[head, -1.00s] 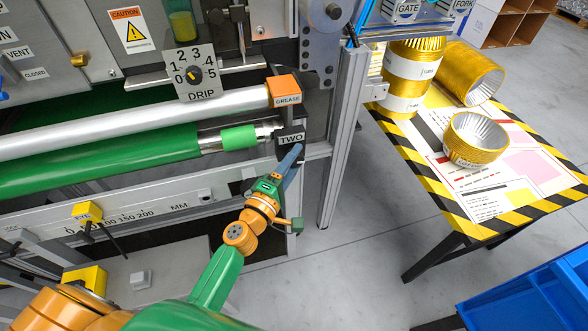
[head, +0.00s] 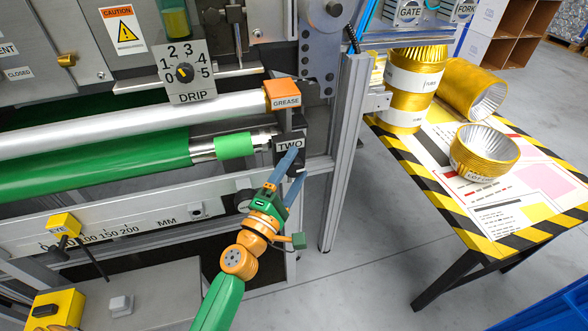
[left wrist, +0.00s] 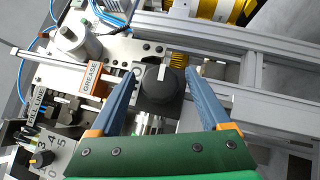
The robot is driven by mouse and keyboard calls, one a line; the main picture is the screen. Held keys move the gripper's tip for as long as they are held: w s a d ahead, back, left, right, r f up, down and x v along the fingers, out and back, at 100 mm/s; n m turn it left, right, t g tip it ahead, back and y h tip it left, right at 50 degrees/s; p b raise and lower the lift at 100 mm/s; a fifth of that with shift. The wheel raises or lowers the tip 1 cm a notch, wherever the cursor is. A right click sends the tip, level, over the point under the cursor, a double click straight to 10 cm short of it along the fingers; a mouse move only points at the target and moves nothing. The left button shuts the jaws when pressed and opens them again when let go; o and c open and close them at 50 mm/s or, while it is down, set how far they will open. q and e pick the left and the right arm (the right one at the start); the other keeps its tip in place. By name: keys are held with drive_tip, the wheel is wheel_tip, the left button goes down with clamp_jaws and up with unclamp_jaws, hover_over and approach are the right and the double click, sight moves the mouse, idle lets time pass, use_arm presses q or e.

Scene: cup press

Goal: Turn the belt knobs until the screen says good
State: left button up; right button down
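My left gripper (head: 289,168) is at the black block labelled TWO (head: 289,144), at the right end of the green belt (head: 90,162). In the left wrist view, a black knob (left wrist: 160,98) with a white pointer mark lies between the two blue fingers of the left gripper (left wrist: 162,74). The fingers are open, one on each side of the knob, and gaps show beside it. In the head view the knob is hidden by the gripper and block. No screen is in view. My right gripper is not in view.
An orange GREASE block (head: 283,95) sits just above the TWO block. A DRIP dial (head: 184,73) is at upper left. A metal upright (head: 345,150) stands right of the gripper. A striped table (head: 410,165) holds gold cups (head: 485,150).

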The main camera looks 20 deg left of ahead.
use_arm(q)
drive_tip(key=b+v, duration=0.2)
drive_tip(key=v, duration=0.5)
drive_tip(key=shift+s+f, duration=0.1)
